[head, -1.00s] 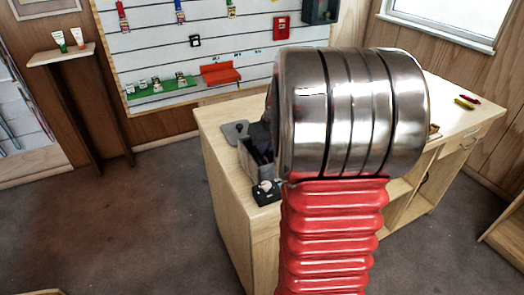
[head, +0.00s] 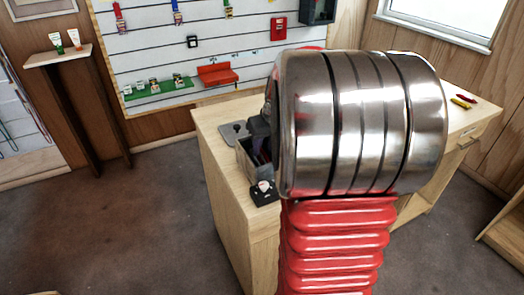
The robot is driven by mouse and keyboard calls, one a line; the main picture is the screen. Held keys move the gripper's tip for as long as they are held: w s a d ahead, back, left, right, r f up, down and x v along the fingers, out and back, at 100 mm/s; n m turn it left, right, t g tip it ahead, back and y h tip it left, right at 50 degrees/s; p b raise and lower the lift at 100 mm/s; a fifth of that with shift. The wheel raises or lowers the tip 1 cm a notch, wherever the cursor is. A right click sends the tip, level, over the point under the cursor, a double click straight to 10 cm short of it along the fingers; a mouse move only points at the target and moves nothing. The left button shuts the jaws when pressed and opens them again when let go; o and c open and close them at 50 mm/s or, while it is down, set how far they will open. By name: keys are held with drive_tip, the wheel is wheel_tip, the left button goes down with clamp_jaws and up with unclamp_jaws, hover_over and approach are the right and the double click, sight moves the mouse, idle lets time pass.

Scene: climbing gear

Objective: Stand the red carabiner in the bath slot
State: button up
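My arm's large metal joint and red ribbed sleeve fill the middle of the head view and cover much of the bench (head: 222,160). A dark grey part (head: 260,128) shows just left of the joint, above a grey open-topped box (head: 244,158); it may belong to my gripper, but its fingers are hidden. I cannot see whether anything is held. The box has dark purplish contents and may be the bath; no slot can be made out. No red carabiner can be clearly identified. A small red item (head: 467,97) lies at the bench's right end, too small to name.
A yellow item (head: 460,103) lies beside the red one. A small black device (head: 264,192) sits at the bench's front-left edge, and a flat grey plate (head: 234,133) lies behind the box. A white slatted wall panel (head: 150,55) hangs behind. The floor at left is clear.

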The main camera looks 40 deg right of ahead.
drive_tip(key=v, duration=1)
drive_tip(key=shift+r, duration=0.35)
drive_tip(key=shift+m, duration=0.3)
drive_tip(key=s+f, duration=0.1)
drive_tip(key=s+a+f+m, duration=0.1)
drive_tip(key=shift+s+a+f+m+g, duration=0.1)
drive_tip(key=shift+s+f+m+g, duration=0.05)
drive_tip(key=shift+f+m+g, duration=0.2)
drive_tip(key=s+a+n+t, duration=0.1)
drive_tip(key=s+a, duration=0.3)
drive_tip(key=a, duration=1.1)
drive_tip(key=s+a+f+n+t+y, duration=0.1)
drive_tip(key=s+a+n, duration=0.3)
drive_tip(key=a, duration=1.1)
drive_tip(key=shift+s+f, duration=0.2)
drive_tip(key=shift+s, duration=0.65)
